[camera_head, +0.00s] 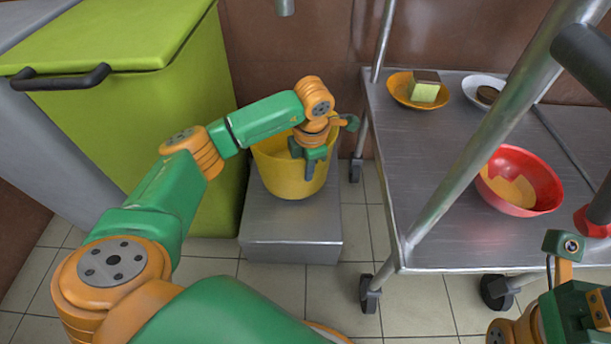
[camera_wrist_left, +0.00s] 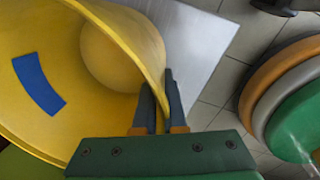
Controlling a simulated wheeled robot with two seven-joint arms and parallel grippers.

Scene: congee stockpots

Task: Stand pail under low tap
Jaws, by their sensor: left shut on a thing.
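The yellow pail (camera_head: 288,178) is upright over a low grey metal block (camera_head: 290,232) and seems to stand on it. My left gripper (camera_head: 310,165) reaches down at the pail's front right rim. In the left wrist view its two fingers (camera_wrist_left: 161,103) are shut on the wall of the pail (camera_wrist_left: 150,38), one on each side. A blue patch (camera_wrist_left: 38,85) shows on the pail. A metal tap end (camera_head: 286,6) hangs at the top edge, beyond and above the pail. My right wrist shows at the lower right, its fingers hidden.
A tall green bin (camera_head: 150,125) stands close left of the block. A wheeled metal trolley (camera_head: 415,185) stands to the right, with a red bowl (camera_head: 519,180), an orange plate (camera_head: 402,92) and a white plate (camera_head: 472,84). Tiled floor (camera_head: 275,285) is clear in front.

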